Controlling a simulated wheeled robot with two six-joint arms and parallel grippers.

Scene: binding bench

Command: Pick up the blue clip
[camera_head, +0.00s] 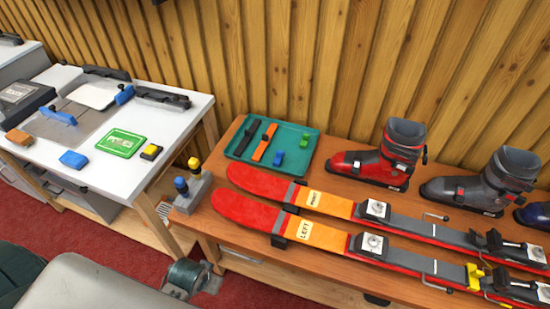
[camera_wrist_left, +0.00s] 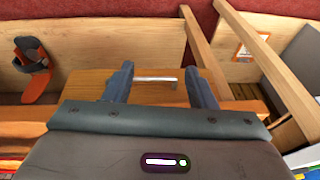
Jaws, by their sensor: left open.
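The blue clip (camera_head: 278,158) is a small blue piece lying in the teal tray (camera_head: 238,153) on the wooden bench, in the head view. It lies near the tray's front right, below a green piece (camera_head: 304,143) and right of an orange strap (camera_head: 264,143) and a black strap (camera_head: 245,138). My left gripper (camera_wrist_left: 158,69) shows in the left wrist view. Its two fingers are apart with nothing held between them. The blue clip does not show in that view. Neither gripper's fingers can be made out in the head view.
Two red and orange skis (camera_head: 330,237) lie in front of the tray. A red boot (camera_head: 370,165) and grey boot (camera_head: 468,190) stand right of it. A stand with blue and yellow knobs (camera_head: 192,192) is to its left. A metal handle (camera_wrist_left: 155,79) shows beyond my left fingers.

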